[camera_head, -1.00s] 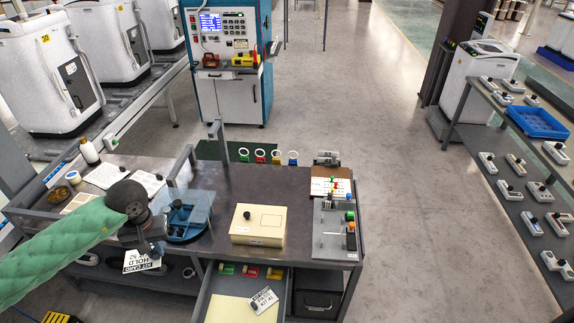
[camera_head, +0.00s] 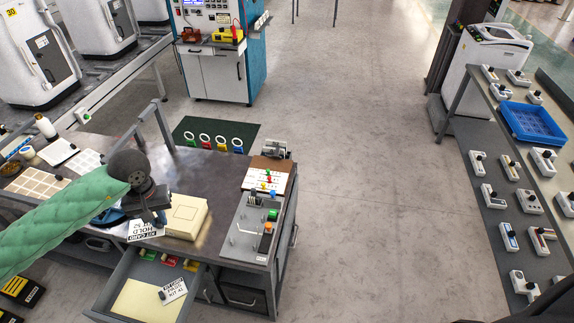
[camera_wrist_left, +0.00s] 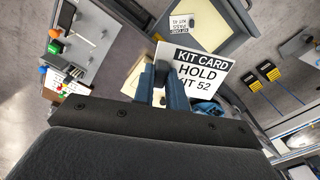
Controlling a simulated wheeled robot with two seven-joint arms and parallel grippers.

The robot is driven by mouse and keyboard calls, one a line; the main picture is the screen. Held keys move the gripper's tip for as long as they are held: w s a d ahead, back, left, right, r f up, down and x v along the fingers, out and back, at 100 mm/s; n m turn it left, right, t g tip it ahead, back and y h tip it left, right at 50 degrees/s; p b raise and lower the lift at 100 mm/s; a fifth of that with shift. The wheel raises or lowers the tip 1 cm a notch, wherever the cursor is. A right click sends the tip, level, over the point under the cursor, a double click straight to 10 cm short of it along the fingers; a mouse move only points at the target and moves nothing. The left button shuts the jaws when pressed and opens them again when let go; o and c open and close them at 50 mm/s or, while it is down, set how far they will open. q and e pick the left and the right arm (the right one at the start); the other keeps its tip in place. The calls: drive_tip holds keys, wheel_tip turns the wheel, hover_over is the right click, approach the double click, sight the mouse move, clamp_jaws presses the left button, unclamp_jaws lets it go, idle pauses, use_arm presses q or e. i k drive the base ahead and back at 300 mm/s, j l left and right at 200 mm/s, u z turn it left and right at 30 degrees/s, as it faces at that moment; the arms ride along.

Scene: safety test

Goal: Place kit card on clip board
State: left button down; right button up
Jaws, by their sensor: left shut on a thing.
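My left gripper (camera_head: 152,217) is shut on a white kit card (camera_head: 144,231) with a black header. In the left wrist view the held card (camera_wrist_left: 205,78) reads "KIT CARD HOLD KIT 52" and sits between the fingers (camera_wrist_left: 160,84). It hangs in the air near the table's front edge, left of the cream box. The clip board (camera_head: 266,163) is brown, with a metal clip and a white sheet, at the table's back right, apart from my gripper. Another kit card (camera_head: 173,291), marked "PASS", lies in the open drawer. My right gripper is not in view.
The cream box (camera_head: 187,214) stands beside my gripper. A grey fixture panel (camera_head: 246,240) with coloured parts lies in front of the clip board. The open drawer (camera_head: 118,283) juts out below. The table (camera_head: 205,172) is bare behind the box.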

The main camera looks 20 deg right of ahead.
sight(271, 166)
drive_tip(key=i+l, duration=0.1)
drive_tip(key=l, duration=0.35)
drive_tip(key=i+l+u, duration=0.1)
drive_tip(key=l, duration=0.4)
drive_tip(key=i+l, duration=0.15)
drive_tip(key=l, duration=0.35)
drive_tip(key=i+l+u, duration=0.1)
drive_tip(key=l, duration=0.85)
drive_tip(key=i+l, duration=0.4)
drive_tip(key=i+l+u, duration=0.15)
drive_tip(key=i+l, duration=0.25)
drive_tip(key=l, duration=0.2)
drive_tip(key=i+l, duration=0.4)
drive_tip(key=l, duration=0.15)
drive_tip(key=i+l, duration=0.1)
drive_tip(key=l, duration=0.25)
drive_tip(key=i+l+u, duration=0.15)
drive_tip(key=l, duration=0.25)
